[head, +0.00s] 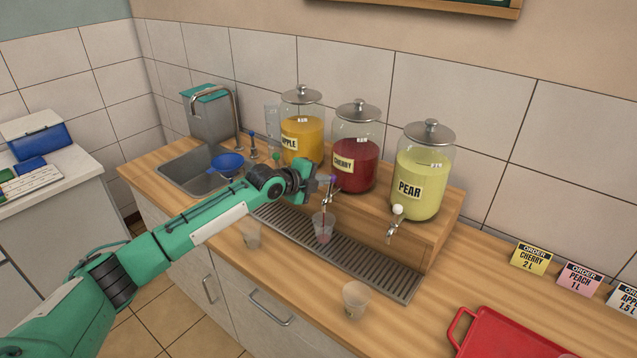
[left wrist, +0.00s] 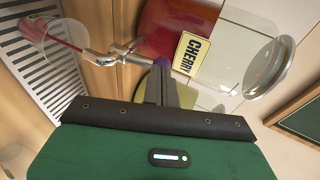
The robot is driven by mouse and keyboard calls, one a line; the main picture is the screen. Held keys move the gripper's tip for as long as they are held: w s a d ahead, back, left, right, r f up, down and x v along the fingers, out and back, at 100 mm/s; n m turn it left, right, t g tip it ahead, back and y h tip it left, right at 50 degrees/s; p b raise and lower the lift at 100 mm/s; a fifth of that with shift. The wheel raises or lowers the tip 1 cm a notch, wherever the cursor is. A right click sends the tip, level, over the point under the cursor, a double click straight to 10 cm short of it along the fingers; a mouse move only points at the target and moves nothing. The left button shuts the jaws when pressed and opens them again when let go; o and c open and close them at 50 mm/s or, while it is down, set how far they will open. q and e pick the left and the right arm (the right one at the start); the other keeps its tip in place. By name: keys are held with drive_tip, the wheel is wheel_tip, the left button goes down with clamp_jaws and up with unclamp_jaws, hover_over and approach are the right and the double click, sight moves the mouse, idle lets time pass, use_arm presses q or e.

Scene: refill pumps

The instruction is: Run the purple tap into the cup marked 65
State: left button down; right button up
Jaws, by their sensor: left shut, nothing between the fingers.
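The cherry jar (head: 354,150), with red liquid, has a metal tap (head: 327,196) with a purple knob (head: 332,179). A thin red stream runs from this tap into a clear cup (head: 323,230) below it on the drip tray. The left wrist view also shows the tap (left wrist: 103,58), its purple knob (left wrist: 161,62) and the cup (left wrist: 47,42) with the red stream. My left gripper (head: 318,184) is shut and empty at the purple knob; its fingertips (left wrist: 160,82) touch or nearly touch it. I cannot read any mark on the cup. My right gripper is out of view.
Two other clear cups stand on the counter, one at left (head: 251,235) and one at right (head: 355,300). The apple jar (head: 301,135) and pear jar (head: 421,175) flank the cherry jar. A sink (head: 190,172) is at left, a red tray (head: 510,335) at front right.

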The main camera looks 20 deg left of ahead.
use_arm(q)
drive_tip(key=shift+w+d+r+g+y+p, duration=0.15)
drive_tip(key=shift+w+r+g+y+p, duration=0.2)
drive_tip(key=shift+g, duration=0.25)
drive_tip(key=shift+w+d+f+g, duration=0.1)
drive_tip(key=shift+w+f+g, duration=0.05)
drive_tip(key=shift+w+g, duration=0.2)
drive_tip(key=shift+s, duration=0.1)
idle(4.9)
drive_tip(key=shift+r+p, duration=0.5)
drive_tip(key=shift+r, duration=0.4)
